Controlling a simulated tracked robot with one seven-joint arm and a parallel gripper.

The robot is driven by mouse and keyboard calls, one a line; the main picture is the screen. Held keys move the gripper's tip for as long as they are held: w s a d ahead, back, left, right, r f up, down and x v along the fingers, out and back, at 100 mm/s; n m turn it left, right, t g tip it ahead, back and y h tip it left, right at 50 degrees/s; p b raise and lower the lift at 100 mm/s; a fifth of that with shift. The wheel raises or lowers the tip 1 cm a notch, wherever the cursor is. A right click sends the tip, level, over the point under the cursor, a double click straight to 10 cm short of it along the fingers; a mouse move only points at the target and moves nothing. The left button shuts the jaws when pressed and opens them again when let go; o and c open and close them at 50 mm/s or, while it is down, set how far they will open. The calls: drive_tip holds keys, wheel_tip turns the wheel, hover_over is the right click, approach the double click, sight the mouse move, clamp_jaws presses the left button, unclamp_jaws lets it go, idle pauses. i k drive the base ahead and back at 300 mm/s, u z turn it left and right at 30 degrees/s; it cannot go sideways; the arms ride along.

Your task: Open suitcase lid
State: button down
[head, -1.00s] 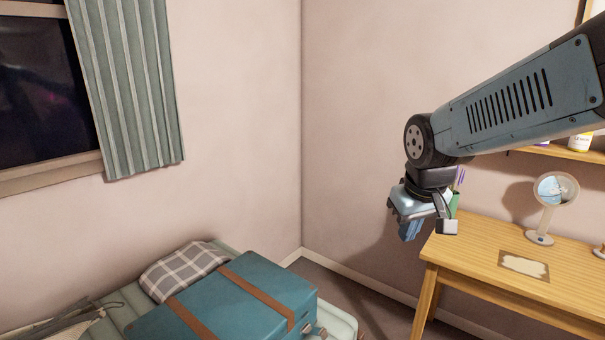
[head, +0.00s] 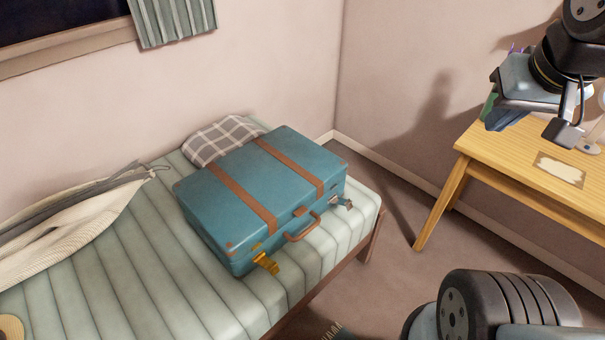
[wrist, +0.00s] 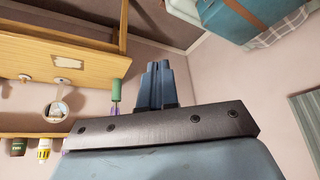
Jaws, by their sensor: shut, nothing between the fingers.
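The teal suitcase (head: 240,195) lies flat on the bed with its lid down. It has two brown straps (head: 290,166) and a brown handle (head: 302,230) on its front side. A gold latch (head: 265,262) sticks out near the front left corner, and a grey latch (head: 342,202) sticks out near the right one. My gripper (head: 503,120) is up at the right, in front of the desk and well away from the suitcase. In the wrist view its blue fingers (wrist: 157,84) are together and empty. The suitcase also shows upside down at the top right of the wrist view (wrist: 231,20).
The bed (head: 150,290) has a plaid pillow (head: 220,139) behind the suitcase and a pale cloth bag (head: 65,228) at left. A wooden desk (head: 495,160) with a card (head: 560,169) stands at right. Open floor (head: 400,230) lies between bed and desk.

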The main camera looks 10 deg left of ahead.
sight(241, 199)
drive_tip(key=z, duration=0.8)
drive_tip(key=k, duration=0.75)
drive_tip(key=u, duration=0.3)
